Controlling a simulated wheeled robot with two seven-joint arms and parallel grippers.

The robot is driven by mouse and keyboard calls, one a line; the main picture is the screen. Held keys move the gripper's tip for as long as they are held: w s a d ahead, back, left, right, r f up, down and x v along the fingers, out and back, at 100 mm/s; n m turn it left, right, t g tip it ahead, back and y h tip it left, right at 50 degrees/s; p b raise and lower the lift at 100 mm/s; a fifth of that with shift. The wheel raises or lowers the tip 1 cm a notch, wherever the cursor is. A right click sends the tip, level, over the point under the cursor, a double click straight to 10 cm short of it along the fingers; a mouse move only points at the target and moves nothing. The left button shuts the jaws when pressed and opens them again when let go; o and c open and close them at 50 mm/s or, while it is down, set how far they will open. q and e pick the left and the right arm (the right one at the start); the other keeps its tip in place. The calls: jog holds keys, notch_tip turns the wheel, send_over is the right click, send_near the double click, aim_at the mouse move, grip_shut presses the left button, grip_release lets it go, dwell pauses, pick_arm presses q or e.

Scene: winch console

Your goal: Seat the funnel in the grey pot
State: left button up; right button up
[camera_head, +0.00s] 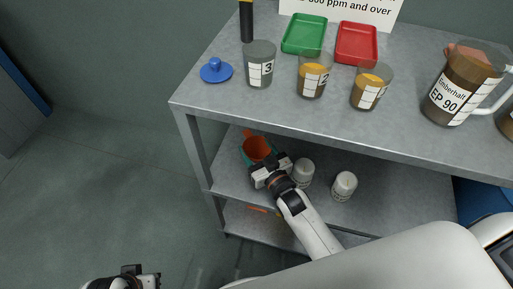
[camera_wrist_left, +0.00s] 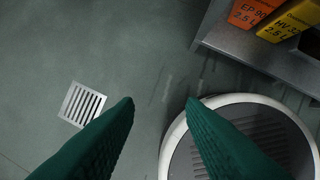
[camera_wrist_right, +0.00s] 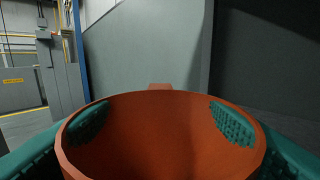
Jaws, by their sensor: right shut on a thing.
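The orange funnel (camera_head: 257,146) is held at the middle shelf, left end, under the worktop. My right gripper (camera_head: 260,160) is shut on it; the right wrist view shows the wide funnel mouth (camera_wrist_right: 160,130) between the teal fingers. The funnel's spout is hidden. A grey pot (camera_head: 260,62) labelled 3 stands upright on the worktop near its left side, above the right gripper. No contents show in it. My left gripper (camera_head: 140,278) is at the bottom left of the head view, away from the shelves; the left wrist view shows its fingers (camera_wrist_left: 160,103) apart and empty.
Two pots with amber contents (camera_head: 312,78) (camera_head: 371,90), a blue knobbed lid (camera_head: 216,70), green (camera_head: 304,35) and red (camera_head: 356,44) trays and a brown jug (camera_head: 465,85) stand on the worktop. White containers (camera_head: 303,173) (camera_head: 344,186) stand right of the right gripper. The worktop (camera_head: 300,118) overhangs the shelf.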

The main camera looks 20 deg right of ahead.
jog(key=o, duration=1)
pick_arm(q)
jog(key=shift+s+r, duration=0.1)
jog(key=shift+r, duration=0.15)
pick_arm(e)
jog(key=shift+o, duration=0.2)
jog(key=shift+s, duration=0.1)
jog(key=shift+s, duration=0.25)
jog(key=s, duration=0.3)
jog(key=s+d+p, duration=0.1)
jog(key=s, duration=0.3)
jog(key=s+d, duration=0.1)
jog(key=s, duration=0.3)
jog(key=shift+s+d+p, duration=0.1)
jog(key=shift+d+p, duration=0.05)
jog(key=shift+p, duration=0.2)
pick_arm(q)
notch_tip(320, 180, down, 6)
jog(key=shift+w+f, duration=0.15)
jog(key=shift+w, duration=0.25)
jog(key=shift+s+d, duration=0.1)
pick_arm(e)
jog(key=shift+f, duration=0.1)
